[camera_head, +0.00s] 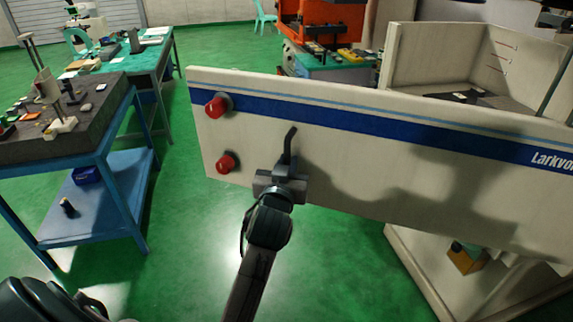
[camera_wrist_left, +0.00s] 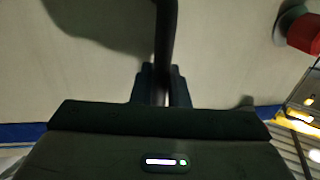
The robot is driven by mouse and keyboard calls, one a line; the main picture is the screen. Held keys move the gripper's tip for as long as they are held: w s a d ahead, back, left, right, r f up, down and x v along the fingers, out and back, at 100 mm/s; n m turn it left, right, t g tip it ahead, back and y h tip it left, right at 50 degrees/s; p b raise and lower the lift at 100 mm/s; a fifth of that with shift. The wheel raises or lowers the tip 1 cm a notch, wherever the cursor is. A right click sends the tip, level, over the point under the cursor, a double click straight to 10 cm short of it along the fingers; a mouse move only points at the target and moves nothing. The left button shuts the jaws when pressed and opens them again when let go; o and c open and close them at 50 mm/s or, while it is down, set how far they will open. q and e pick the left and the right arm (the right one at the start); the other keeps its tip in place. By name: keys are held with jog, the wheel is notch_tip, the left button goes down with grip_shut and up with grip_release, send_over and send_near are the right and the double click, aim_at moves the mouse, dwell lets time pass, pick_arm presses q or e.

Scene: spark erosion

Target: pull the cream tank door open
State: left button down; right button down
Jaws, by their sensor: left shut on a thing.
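The cream tank door (camera_head: 360,165) is a wide panel with a blue stripe. It stands swung out from the cream tank (camera_head: 452,62), with its free end towards the left. A dark bar handle (camera_head: 290,146) sits on its face, right of two red knobs. My left gripper (camera_head: 284,168) is shut on the handle. In the left wrist view the dark handle (camera_wrist_left: 166,40) runs between the two fingers (camera_wrist_left: 162,88), with the door's pale face (camera_wrist_left: 225,45) behind. The gripper hides the handle's lower part in the head view. My right gripper is not in view.
Red knobs (camera_head: 217,105) and (camera_head: 226,163) stick out near the door's free end. A blue-framed table (camera_head: 110,112) with small parts stands at the left, beyond a strip of clear green floor (camera_head: 185,225). An orange machine (camera_head: 325,22) stands behind the door.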

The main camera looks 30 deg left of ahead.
pick_arm(q)
jog(key=shift+r, duration=0.1)
jog(key=c, duration=1.5)
grip_release()
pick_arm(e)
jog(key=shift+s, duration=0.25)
